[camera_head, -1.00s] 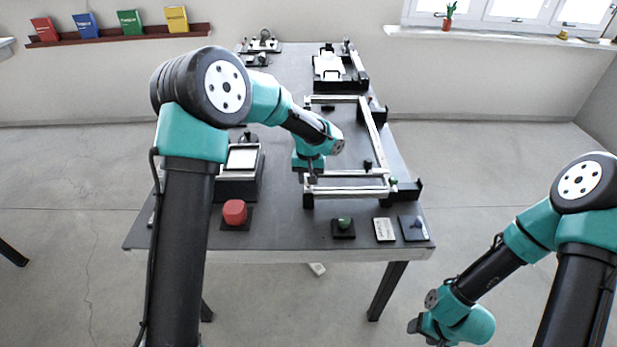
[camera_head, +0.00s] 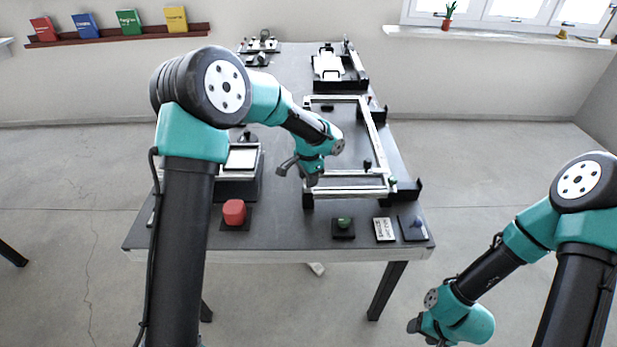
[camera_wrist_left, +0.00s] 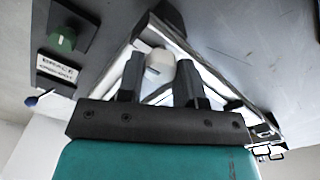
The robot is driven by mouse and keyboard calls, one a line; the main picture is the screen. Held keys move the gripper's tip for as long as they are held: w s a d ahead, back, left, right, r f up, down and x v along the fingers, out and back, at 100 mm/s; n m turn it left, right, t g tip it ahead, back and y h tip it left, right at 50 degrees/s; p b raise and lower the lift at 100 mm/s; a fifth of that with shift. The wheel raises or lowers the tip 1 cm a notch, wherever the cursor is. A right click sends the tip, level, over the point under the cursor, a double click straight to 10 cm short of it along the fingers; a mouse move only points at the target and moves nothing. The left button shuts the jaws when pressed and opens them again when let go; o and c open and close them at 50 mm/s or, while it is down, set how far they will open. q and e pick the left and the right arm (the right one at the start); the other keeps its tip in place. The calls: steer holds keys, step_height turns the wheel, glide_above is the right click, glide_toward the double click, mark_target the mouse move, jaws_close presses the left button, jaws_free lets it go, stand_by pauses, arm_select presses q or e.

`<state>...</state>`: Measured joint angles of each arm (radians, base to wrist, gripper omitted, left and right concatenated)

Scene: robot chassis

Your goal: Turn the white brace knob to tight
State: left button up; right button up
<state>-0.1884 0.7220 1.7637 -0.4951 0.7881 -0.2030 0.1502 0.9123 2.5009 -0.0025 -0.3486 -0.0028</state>
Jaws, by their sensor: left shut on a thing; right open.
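The white knob (camera_wrist_left: 158,66) shows in the left wrist view between my left fingers, at a corner of the silver metal frame (camera_head: 345,190). My left gripper (camera_head: 299,173) is shut on this knob; the wrist view shows a finger on each side of it (camera_wrist_left: 160,78). In the head view my left gripper hides the knob. A label plate (camera_wrist_left: 57,73) reading "BRACE", with a second line too blurred to read, lies at the left of the wrist view. My right gripper (camera_head: 425,328) is open and empty, off the table's front right.
A green knob on a black base (camera_head: 344,223) and a blue knob (camera_head: 413,225) stand along the table's front edge. A red button (camera_head: 235,212) and a black box with a white top (camera_head: 240,165) are left of the frame. The floor beyond the table is clear.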

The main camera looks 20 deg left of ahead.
arm_select(q)
steer(key=m, duration=1.2)
steer(key=shift+m, duration=0.4)
steer(key=o, duration=0.9)
steer(key=shift+o, duration=0.2)
steer(key=shift+r, duration=0.1)
step_height(320, 180, up, 17)
steer(key=shift+r, duration=0.15)
steer(key=shift+s, duration=0.1)
